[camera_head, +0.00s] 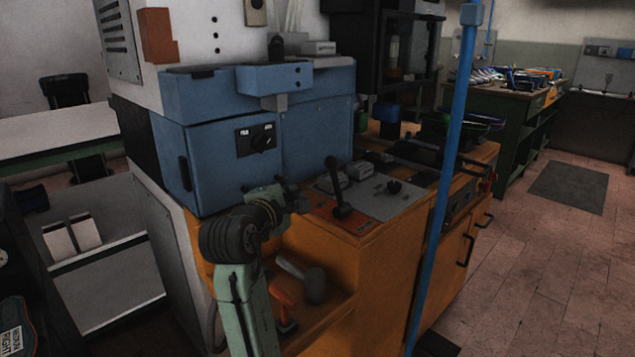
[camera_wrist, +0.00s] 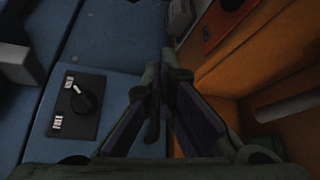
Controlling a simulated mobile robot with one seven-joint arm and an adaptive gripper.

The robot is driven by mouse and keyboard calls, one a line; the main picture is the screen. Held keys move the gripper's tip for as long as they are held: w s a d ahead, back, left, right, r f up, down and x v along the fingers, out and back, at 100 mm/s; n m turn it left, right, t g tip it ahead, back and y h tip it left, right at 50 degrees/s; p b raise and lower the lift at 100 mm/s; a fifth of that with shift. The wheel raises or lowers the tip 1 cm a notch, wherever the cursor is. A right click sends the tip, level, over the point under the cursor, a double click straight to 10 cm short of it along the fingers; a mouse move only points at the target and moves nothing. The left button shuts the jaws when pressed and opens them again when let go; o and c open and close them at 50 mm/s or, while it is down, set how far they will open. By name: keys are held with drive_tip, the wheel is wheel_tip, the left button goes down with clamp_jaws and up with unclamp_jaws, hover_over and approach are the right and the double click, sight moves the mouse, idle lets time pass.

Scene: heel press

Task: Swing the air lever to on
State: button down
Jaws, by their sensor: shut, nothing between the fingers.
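A black lever with a round knob (camera_head: 336,185) stands on a red plate (camera_head: 345,218) at the bench's front corner. It leans slightly left at its top in the head view; no on or off marking on it is readable. The red plate also shows at the top of the wrist view (camera_wrist: 222,22), where the lever is mostly cut off. My gripper (camera_head: 297,197) is shut and empty, left of the lever and apart from it, in front of the blue machine housing. Its closed fingers (camera_wrist: 164,68) fill the middle of the wrist view.
A black rotary switch (camera_head: 262,139) on a labelled plate sits on the blue housing (camera_head: 215,150), close to my arm. The orange bench (camera_head: 385,255) has an open shelf holding a hammer-like tool (camera_head: 305,278). A blue post (camera_head: 445,180) rises right of the lever.

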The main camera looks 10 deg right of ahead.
sight(335, 183)
drive_tip(key=p+x, duration=0.2)
drive_tip(key=x, duration=0.8)
drive_tip(key=shift+w, duration=0.1)
drive_tip(key=shift+s+d+r+p, duration=0.3)
drive_tip(key=shift+s+d+r, duration=0.05)
drive_tip(key=shift+s+d, duration=0.25)
drive_tip(key=shift+s+d+r+p, duration=0.3)
drive_tip(key=shift+s+d, duration=0.2)
drive_tip(key=shift+s, duration=0.1)
drive_tip(key=shift+s+d, duration=0.15)
drive_tip(key=shift+d, duration=0.05)
